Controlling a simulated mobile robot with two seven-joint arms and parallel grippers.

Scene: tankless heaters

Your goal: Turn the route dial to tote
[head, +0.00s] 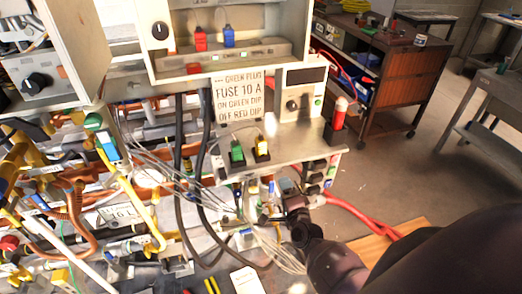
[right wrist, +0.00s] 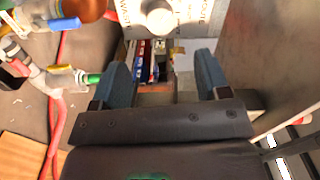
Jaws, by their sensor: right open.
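In the right wrist view, a pale round knob (right wrist: 159,17) sits on a light plate with partly cut-off lettering around it. It looks like the route dial, but I cannot read its full label or setting. My right gripper (right wrist: 162,78) is open, its two blue-grey fingers spread and nothing between them. The knob lies beyond the fingertips, apart from them. In the head view, my dark right arm comes in from the lower right, and its end (head: 293,200) is below the steel bench's front edge. The head view does not show clearly which dial this is. My left gripper is not in view.
In the head view, a steel bench (head: 310,145) carries a "FUSE 10 A" sign (head: 238,100) and a small panel with a knob (head: 292,104). Other black dials (head: 160,30) sit on cabinets. Pipes, valves and red hoses (head: 360,217) crowd around.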

